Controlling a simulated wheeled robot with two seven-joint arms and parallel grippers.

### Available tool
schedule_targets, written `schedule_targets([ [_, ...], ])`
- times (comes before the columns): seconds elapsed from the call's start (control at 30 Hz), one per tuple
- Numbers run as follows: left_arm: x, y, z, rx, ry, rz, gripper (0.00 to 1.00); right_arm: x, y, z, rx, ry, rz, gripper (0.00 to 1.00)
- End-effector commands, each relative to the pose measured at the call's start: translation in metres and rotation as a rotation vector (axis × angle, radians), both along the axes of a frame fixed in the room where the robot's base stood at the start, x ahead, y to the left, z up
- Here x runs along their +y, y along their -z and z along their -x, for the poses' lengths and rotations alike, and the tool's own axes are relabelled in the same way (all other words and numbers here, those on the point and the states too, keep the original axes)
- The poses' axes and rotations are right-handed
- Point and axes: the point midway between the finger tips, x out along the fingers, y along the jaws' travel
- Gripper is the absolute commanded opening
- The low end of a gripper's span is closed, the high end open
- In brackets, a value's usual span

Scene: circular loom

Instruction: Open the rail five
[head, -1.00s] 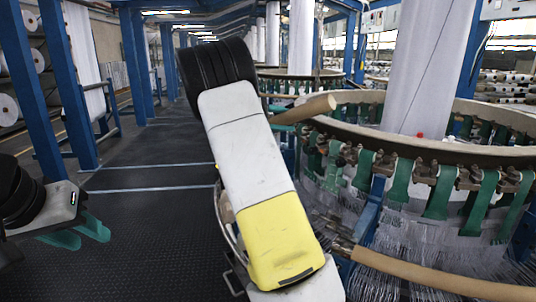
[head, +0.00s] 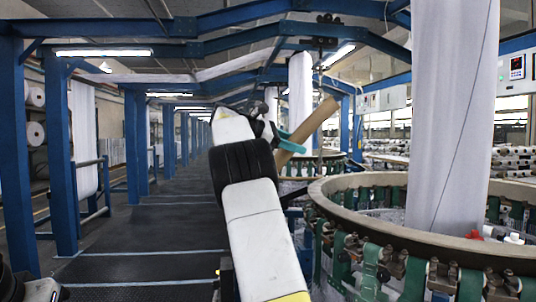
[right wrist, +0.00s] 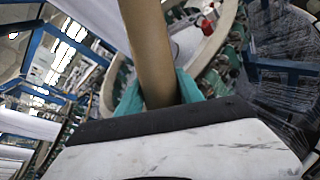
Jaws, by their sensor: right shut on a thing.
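The tan rail (head: 308,132) stands tilted up and to the right beside the loom, its upper end free in the air. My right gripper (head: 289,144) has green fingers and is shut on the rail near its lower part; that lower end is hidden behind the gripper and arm. In the right wrist view the rail (right wrist: 150,50) runs upward from between the two green fingers (right wrist: 158,98). My left gripper's fingers are out of view; only part of my left arm shows at the lower left corner.
The circular loom's ring (head: 345,215) with green straps (head: 336,247) fills the lower right. A white fabric column (head: 452,110) rises from it. Blue frame posts (head: 60,150) line the left. The dark aisle floor (head: 150,235) is clear.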

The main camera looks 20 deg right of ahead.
Motion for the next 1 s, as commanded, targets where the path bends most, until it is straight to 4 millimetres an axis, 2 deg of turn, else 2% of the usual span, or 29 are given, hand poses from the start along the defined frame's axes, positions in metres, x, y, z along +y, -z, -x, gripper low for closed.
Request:
schedule_targets([
  [0.5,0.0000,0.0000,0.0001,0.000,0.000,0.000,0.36,-0.0021,0.0009,-0.0016,0.023,-0.004,-0.008,0.00],
  [0.53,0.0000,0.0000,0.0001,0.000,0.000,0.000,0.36,-0.0021,0.0010,-0.0017,0.023,-0.004,-0.008,0.47],
  [0.6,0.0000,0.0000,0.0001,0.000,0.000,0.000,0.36,-0.0022,0.0007,-0.0015,0.023,-0.003,-0.007,0.61],
  [0.63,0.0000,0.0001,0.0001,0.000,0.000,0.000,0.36,-0.0022,0.0003,-0.0014,0.022,-0.003,-0.007,0.65],
  [1.0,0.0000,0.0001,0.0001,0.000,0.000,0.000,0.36,-0.0015,-0.0025,-0.0004,0.017,-0.001,-0.005,0.65],
])
